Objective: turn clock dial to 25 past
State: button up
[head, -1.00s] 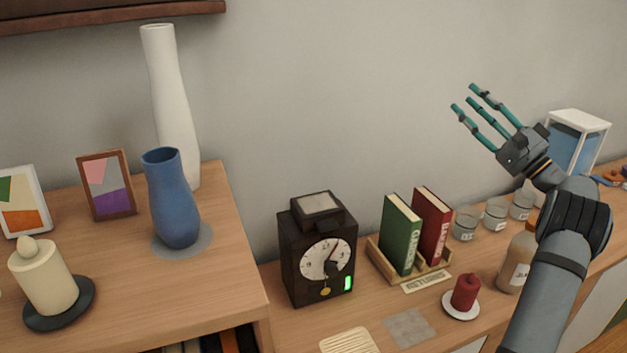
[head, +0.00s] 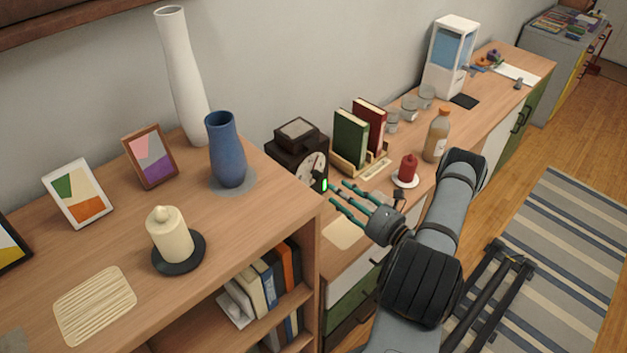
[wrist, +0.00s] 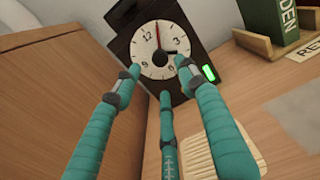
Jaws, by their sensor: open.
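The dark box clock (head: 287,158) stands on the lower wooden cabinet, with a white round dial (head: 311,170) and a lit green strip (head: 324,185) on its front. In the wrist view the dial (wrist: 152,63) shows large; a thin red hand (wrist: 157,32) points up between 12 and 3. A dark hand or knob near its middle points toward the 3 side and is partly hidden by a finger. My gripper (head: 338,190) has its three teal fingers spread and empty, in front of the clock's face. In the wrist view the fingers (wrist: 158,86) overlap the dial's lower part; contact cannot be told.
The taller shelf (head: 285,222) rises close on the clock's left, with a blue vase (head: 227,150) on top. A book rack with green (head: 350,138) and red books stands to the right. A red candle (head: 408,168) and a bottle (head: 437,137) stand farther right.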

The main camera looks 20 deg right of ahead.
aim_at(321, 179)
jog(key=p+x, duration=0.2)
jog(key=x, duration=0.6)
jog(key=shift+w+d, duration=0.15)
jog(key=shift+w+a, duration=0.2)
jog(key=shift+c, duration=0.4)
grip_shut()
